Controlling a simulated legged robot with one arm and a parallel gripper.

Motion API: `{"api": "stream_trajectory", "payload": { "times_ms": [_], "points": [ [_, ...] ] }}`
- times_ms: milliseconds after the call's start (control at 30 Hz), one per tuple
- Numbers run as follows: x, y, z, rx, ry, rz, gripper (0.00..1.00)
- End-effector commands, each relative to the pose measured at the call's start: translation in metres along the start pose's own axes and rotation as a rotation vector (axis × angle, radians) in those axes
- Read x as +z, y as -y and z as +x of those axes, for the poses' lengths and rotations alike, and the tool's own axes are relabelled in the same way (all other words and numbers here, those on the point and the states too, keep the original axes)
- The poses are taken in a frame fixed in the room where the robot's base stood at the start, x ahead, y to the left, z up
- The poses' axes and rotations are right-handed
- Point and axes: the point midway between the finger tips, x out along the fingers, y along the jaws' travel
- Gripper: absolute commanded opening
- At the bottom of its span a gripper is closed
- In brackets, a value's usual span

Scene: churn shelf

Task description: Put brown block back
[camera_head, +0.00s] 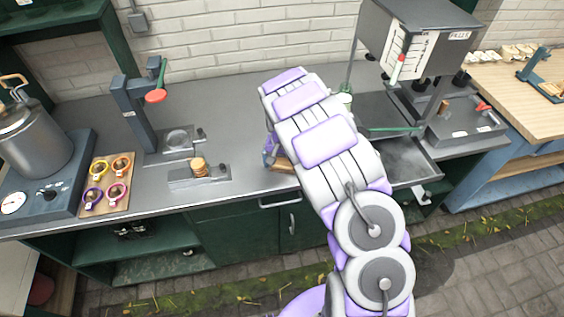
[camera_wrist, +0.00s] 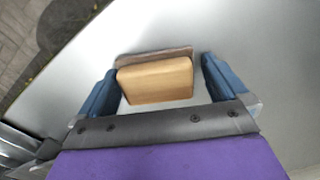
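A tan-brown wooden block (camera_wrist: 155,82) lies on the grey counter, with a darker brown strip along its far edge. In the wrist view my gripper (camera_wrist: 159,66) has its two blue fingers on either side of the block. The left finger is close to or touching the block's left end; a narrow gap shows at the right end. In the head view a small brown part of the block (camera_head: 282,164) shows beside my gripper (camera_head: 270,152), near the counter's front edge. My arm hides much of the gripper there.
A grey machine (camera_head: 410,40) stands at right. Bare counter lies left of my gripper.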

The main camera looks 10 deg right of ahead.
Motion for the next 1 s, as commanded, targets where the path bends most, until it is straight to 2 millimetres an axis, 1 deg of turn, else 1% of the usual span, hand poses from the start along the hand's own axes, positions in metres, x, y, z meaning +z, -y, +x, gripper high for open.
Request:
{"api": "stream_trajectory", "payload": {
  "times_ms": [167, 267, 367, 567, 800, 900, 1000],
  "points": [
    [-0.001, -0.002, -0.001, -0.002, 0.000, 0.000, 1.00],
    [-0.001, -0.002, -0.007, -0.002, -0.001, 0.000, 1.00],
    [-0.001, -0.001, -0.018, -0.002, -0.004, 0.000, 1.00],
    [-0.001, 0.000, -0.053, 0.000, -0.003, 0.000, 1.00],
    [0.000, 0.000, -0.102, -0.001, -0.002, 0.000, 1.00],
    [-0.001, 0.000, -0.115, -0.001, -0.004, 0.000, 1.00],
    [-0.001, 0.000, -0.121, -0.002, -0.003, 0.000, 1.00]
  ]
}}
